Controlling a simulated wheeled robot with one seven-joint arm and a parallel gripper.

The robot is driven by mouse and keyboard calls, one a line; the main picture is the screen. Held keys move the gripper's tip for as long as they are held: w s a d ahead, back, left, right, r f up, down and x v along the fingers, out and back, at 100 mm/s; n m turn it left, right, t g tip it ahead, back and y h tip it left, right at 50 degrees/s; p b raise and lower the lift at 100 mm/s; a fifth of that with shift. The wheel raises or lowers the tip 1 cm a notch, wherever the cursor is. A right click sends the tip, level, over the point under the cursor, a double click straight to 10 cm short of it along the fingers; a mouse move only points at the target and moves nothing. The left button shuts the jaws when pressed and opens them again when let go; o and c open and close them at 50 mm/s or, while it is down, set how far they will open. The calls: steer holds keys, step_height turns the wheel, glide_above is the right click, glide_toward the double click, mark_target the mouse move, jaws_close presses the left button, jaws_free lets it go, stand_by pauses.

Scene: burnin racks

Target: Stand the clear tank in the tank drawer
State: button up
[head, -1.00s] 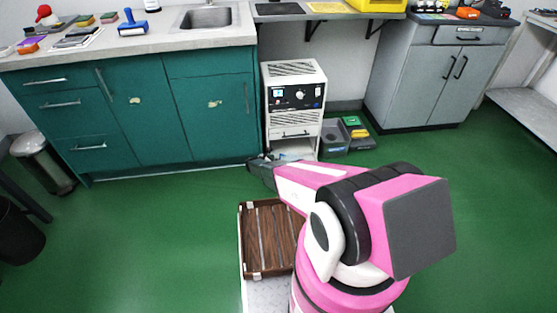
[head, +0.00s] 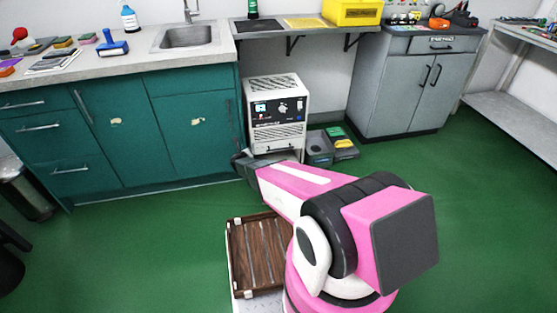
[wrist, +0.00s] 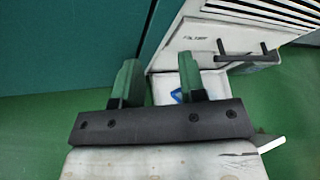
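My gripper (wrist: 158,82) is open. Its two dark green fingers stand apart, and I see nothing held between them. In the head view, its dark end (head: 243,165) is low at the front left of a white unit (head: 276,112) with a control panel. The wrist view shows the unit's front (wrist: 190,40) with a dark bar handle (wrist: 246,56). Below the handle is a pale recess or surface with a small blue mark (wrist: 177,95), partly behind the right finger. I cannot make out the clear tank or tell whether a tank drawer is open.
Green cabinets (head: 150,140) stand close to the unit's left. A brown slatted tray (head: 232,262) is beside my arm. Green floor is clear at right.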

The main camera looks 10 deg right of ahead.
steer(key=s+r+n+g+y, duration=0.2)
steer(key=s+r+n+y, duration=0.3)
steer(key=r+n, duration=0.4)
steer(key=s+r+n+g+y, duration=0.25)
steer(key=s+r+n, duration=0.4)
steer(key=n, duration=0.35)
steer(key=s+d+r+n+g+h, duration=0.1)
steer(key=s+d+r+n+g, duration=0.1)
steer(key=s+n, duration=0.3)
steer(key=s+d+r+n+g+h, duration=0.1)
steer(key=s+d+r+n+g, duration=0.2)
steer(key=s, duration=0.8)
steer(key=s+d+r+n+g+h, duration=0.1)
steer(key=s+d+r+n+g, duration=0.2)
steer(key=s+d+n, duration=0.3)
steer(key=shift+s+d+r+n, duration=0.25)
steer(key=shift+s+r, duration=0.4)
steer(key=shift+s, duration=0.35)
steer(key=shift+a+h, duration=0.1)
steer(key=shift+h, duration=0.15)
